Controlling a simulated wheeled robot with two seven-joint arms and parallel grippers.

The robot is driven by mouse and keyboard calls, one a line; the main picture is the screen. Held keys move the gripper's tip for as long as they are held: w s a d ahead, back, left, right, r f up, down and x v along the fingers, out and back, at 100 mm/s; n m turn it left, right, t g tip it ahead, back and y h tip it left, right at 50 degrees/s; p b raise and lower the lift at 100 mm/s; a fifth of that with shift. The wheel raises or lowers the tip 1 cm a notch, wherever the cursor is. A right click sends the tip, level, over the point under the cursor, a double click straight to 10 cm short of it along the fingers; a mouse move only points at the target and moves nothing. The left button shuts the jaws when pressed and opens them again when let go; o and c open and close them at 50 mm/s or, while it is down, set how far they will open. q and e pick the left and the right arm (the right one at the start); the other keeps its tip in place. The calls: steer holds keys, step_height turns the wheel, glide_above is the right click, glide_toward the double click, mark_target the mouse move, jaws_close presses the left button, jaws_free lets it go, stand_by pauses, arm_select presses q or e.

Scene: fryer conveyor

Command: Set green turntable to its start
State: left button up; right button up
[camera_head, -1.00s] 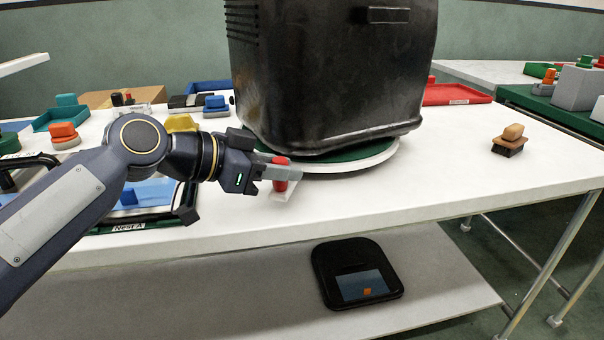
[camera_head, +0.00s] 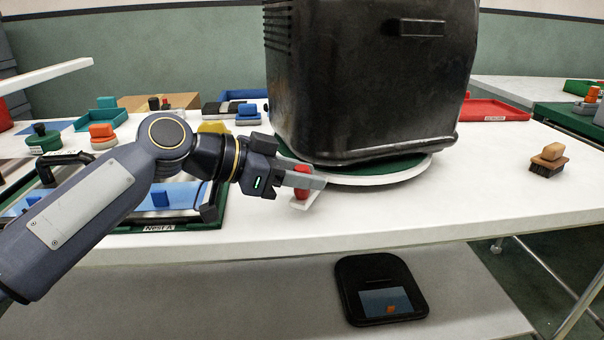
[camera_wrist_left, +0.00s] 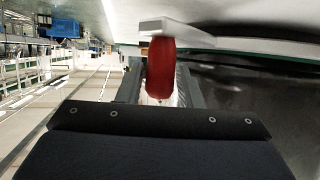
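The green turntable (camera_head: 418,171) is a round disc with a white rim, on the table under a large black bin-shaped body (camera_head: 365,80). A red knob (camera_head: 303,190) on a small white tab stands at its front left edge. My left gripper (camera_head: 310,181) reaches in from the left at the knob, its near finger crossing in front of it. In the left wrist view the red knob (camera_wrist_left: 161,68) stands between the two fingers, which are apart with narrow gaps beside it; contact is hard to judge. My right gripper is not in view.
The bin-shaped body towers just behind my left gripper. A tray labelled Nest A (camera_head: 160,227) lies below my left arm. A brush (camera_head: 548,160) stands at the right and a red tray (camera_head: 497,110) behind. A black device (camera_head: 380,290) lies on the lower shelf. The table's front right is clear.

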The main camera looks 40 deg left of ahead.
arm_select(q)
steer(key=p+v, duration=0.2)
steer(key=v, duration=0.5)
steer(key=shift+s+a+p, duration=0.25)
steer(key=shift+s+p, duration=0.05)
steer(key=shift+s, duration=0.05)
steer(key=shift+r, duration=0.15)
